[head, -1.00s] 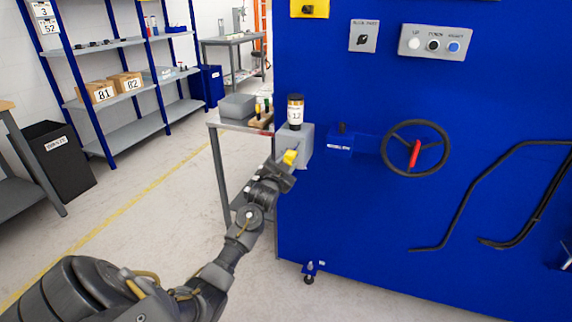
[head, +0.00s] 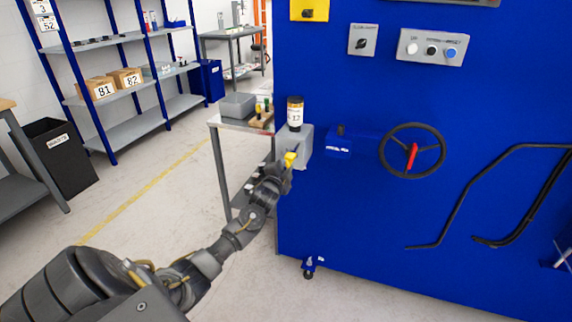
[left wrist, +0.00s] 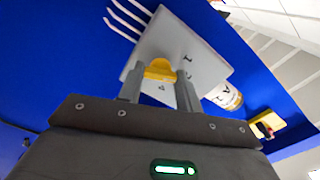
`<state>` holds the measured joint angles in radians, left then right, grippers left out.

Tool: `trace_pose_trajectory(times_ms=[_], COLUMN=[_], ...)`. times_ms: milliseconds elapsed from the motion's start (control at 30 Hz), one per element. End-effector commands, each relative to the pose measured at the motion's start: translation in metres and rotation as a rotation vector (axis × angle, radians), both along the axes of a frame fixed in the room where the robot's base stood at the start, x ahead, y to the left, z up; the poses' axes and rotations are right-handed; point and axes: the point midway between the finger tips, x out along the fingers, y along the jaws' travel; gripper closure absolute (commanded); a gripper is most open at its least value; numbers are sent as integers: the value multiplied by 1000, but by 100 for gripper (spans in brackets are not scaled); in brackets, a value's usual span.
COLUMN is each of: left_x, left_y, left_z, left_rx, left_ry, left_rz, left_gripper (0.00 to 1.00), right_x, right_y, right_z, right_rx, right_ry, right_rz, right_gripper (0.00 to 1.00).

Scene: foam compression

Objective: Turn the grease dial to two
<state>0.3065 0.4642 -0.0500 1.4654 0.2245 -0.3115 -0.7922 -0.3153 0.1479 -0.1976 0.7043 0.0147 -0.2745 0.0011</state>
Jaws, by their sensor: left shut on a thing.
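The grease dial (head: 290,159) is a yellow knob on a grey box (head: 304,147) fixed to the blue machine's left edge. In the left wrist view the yellow dial (left wrist: 160,69) sits between my two fingers, on the face of the grey box (left wrist: 190,52). My left gripper (left wrist: 158,80) is shut on the dial. In the head view the left gripper (head: 286,168) reaches the dial from below. Dial marks are too small or turned to read surely. My right gripper is not in view.
The blue machine (head: 360,220) fills the right side, with a black handwheel (head: 412,150), a button panel (head: 433,48) and bent black rails (head: 465,200). A small table (head: 214,121) stands left of the box.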

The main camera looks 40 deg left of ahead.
Motion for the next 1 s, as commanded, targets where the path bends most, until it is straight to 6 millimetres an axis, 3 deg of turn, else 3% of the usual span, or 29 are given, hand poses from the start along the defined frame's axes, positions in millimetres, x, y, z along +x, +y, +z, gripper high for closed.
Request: trace_pose_trajectory(times_ms=[567, 600, 733, 1000], left_x=[0, 0, 0, -1], left_y=[0, 0, 0, 0], left_z=[-1, -1, 0, 0], left_rx=[30, 30, 29, 29], left_ry=[11, 11, 10, 10], left_rz=[0, 0, 0, 0], left_gripper=[88, 60, 44, 44], right_x=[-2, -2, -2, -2], right_y=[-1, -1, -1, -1], right_z=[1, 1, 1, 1], right_rx=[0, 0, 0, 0], right_ry=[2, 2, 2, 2], right_rz=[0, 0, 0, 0], right_gripper=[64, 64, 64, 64])
